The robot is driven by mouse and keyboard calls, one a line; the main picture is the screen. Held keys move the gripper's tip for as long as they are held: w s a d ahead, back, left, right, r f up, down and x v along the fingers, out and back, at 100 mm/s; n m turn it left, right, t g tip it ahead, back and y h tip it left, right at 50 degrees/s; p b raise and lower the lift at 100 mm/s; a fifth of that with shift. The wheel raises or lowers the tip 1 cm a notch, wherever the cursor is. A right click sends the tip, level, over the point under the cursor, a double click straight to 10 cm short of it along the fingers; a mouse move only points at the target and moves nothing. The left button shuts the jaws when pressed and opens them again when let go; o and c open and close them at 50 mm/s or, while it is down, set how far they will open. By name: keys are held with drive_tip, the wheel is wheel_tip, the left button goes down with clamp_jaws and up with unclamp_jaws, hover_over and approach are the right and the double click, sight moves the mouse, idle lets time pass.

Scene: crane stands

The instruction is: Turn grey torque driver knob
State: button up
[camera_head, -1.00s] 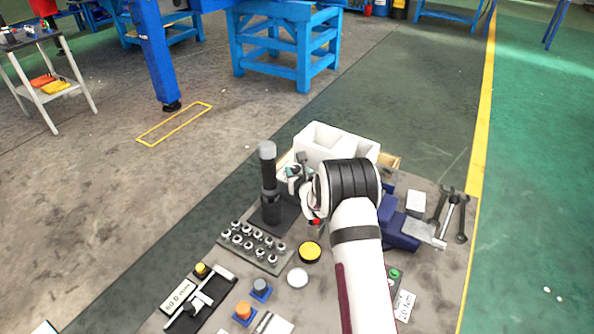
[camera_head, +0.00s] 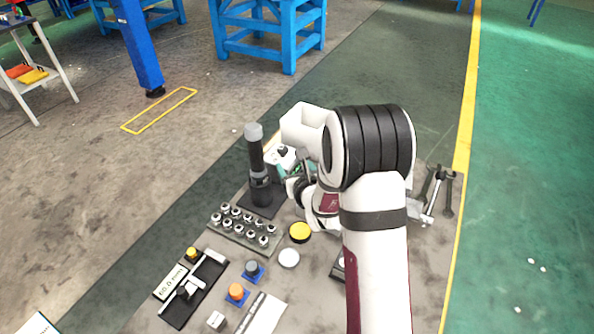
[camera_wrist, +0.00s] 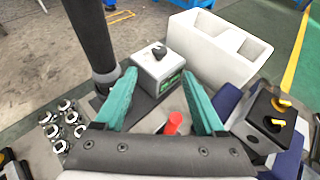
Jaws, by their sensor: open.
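A light grey box (camera_wrist: 160,68) with a dark knob (camera_wrist: 159,50) on top and a green label stands ahead in the wrist view. It also shows in the head view (camera_head: 279,160), partly behind my gripper. I cannot read the label. My gripper (camera_wrist: 159,76) has two teal fingers, spread open and empty, pointing at the box. Their tips are on either side of the box's near face in the picture; the knob is beyond them. I cannot tell whether they touch the box. A tall black cylinder with a grey top (camera_head: 254,134) stands upright left of the box.
A white two-part bin (camera_wrist: 212,45) stands behind the box. A red peg (camera_wrist: 173,122) shows below the fingers. Dark boxes with yellow knobs (camera_wrist: 272,120) are at right. Several metal fittings (camera_head: 242,230) sit in a rack. Yellow (camera_head: 300,232) and white (camera_head: 289,258) discs lie nearby.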

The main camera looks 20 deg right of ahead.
drive_tip(key=v, duration=0.3)
drive_tip(key=shift+s+r, duration=0.1)
drive_tip(key=shift+s, duration=0.1)
drive_tip(key=n+g+y, duration=0.1)
drive_tip(key=n+y, duration=0.3)
drive_tip(key=y, duration=0.1)
approach(283, 149)
drive_tip(key=x, duration=0.8)
drive_tip(key=shift+c, duration=0.4)
